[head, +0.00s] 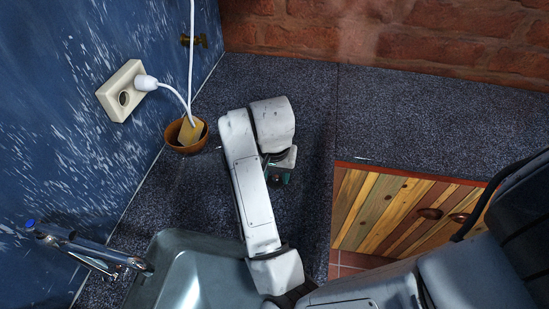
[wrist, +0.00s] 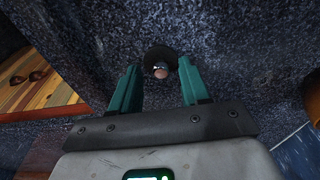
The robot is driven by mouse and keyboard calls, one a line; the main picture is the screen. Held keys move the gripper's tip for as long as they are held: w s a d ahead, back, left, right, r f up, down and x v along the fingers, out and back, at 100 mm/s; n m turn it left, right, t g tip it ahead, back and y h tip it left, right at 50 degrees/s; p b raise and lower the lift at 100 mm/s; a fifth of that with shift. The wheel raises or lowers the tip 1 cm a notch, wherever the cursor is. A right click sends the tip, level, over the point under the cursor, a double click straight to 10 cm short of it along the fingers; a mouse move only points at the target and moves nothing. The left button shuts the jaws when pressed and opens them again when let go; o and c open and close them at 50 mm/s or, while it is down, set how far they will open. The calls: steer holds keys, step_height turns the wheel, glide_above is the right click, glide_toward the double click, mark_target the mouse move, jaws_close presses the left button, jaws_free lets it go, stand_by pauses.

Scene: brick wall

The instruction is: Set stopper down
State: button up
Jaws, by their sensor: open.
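The stopper (wrist: 160,61), dark and round with a small shiny knob on top, is on the speckled dark countertop (wrist: 225,40) in the wrist view. My gripper (wrist: 159,72) is open, with one teal finger on each side of the stopper's knob. Neither finger visibly presses on it. In the head view my gripper (head: 279,176) is low over the counter, right of the brown bowl. The stopper cannot be made out there, as my arm covers that spot.
The brown bowl (head: 172,143) holds a yellow sponge (head: 190,132). A metal sink (head: 192,292) with a tap (head: 75,240) is at the front left. A wall socket (head: 122,96) holds a plug with a white cord. Wooden cabinet doors (head: 385,215) are at right. The back-right counter is clear.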

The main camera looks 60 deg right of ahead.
step_height(320, 180, up, 11)
steer(key=a+p, duration=0.1)
steer(key=p, duration=0.2)
steer(key=shift+s+a+r, duration=0.2)
stand_by(3.6)
